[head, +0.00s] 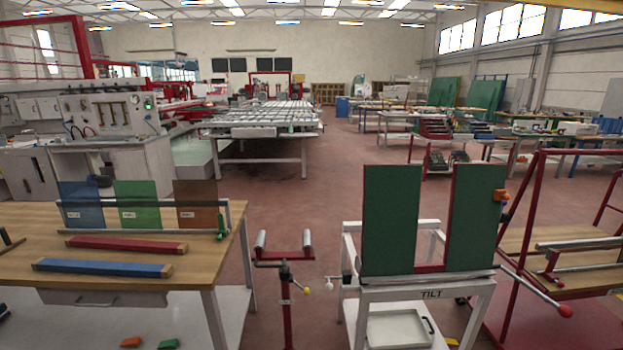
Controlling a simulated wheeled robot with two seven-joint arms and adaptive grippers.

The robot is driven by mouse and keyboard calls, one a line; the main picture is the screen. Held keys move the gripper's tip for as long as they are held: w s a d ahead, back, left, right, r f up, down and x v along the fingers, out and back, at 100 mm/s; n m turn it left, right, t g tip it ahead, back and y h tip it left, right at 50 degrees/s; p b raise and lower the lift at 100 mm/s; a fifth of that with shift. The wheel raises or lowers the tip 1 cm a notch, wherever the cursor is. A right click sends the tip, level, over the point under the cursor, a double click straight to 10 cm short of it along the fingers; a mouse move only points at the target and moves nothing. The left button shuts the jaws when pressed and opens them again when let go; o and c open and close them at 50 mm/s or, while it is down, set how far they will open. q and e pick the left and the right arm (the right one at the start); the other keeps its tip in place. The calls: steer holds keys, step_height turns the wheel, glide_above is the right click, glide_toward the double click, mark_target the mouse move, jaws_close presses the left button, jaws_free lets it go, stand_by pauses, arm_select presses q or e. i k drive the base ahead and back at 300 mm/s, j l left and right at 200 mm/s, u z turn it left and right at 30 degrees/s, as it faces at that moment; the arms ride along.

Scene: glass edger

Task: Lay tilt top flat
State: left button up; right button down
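The tilt table (427,294) is a white frame marked TILT, standing right of centre. Its top is two green panels, a left panel (390,220) and a right panel (474,217), with a gap between them. Both panels stand nearly upright above the frame. An orange piece (500,195) sits at the right panel's upper right edge. A lever with a red knob (565,311) runs out from the frame's right side. A small white knob (329,287) is at its left side. Neither of my grippers is in view.
A wooden workbench (140,215) at left holds coloured panes and red and blue bars. A red roller stand (288,285) stands between bench and tilt table. A red-framed cart (570,260) is close on the right. Open floor (300,205) lies behind.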

mark_target(391, 204)
steer(key=i+l, duration=0.15)
steer(key=l, duration=0.35)
steer(key=i+l, duration=0.2)
steer(key=l, duration=0.3)
steer(key=i+l, duration=0.15)
steer(key=l, duration=0.35)
steer(key=i+l, duration=0.15)
steer(key=l, duration=0.3)
steer(key=i+l, duration=0.2)
steer(key=l, duration=0.3)
steer(key=i+l, duration=0.15)
steer(key=l, duration=0.35)
steer(key=i+l, duration=0.15)
steer(key=l, duration=0.35)
steer(key=i+l+u, duration=0.1)
steer(key=l, duration=0.4)
steer(key=i, duration=0.1)
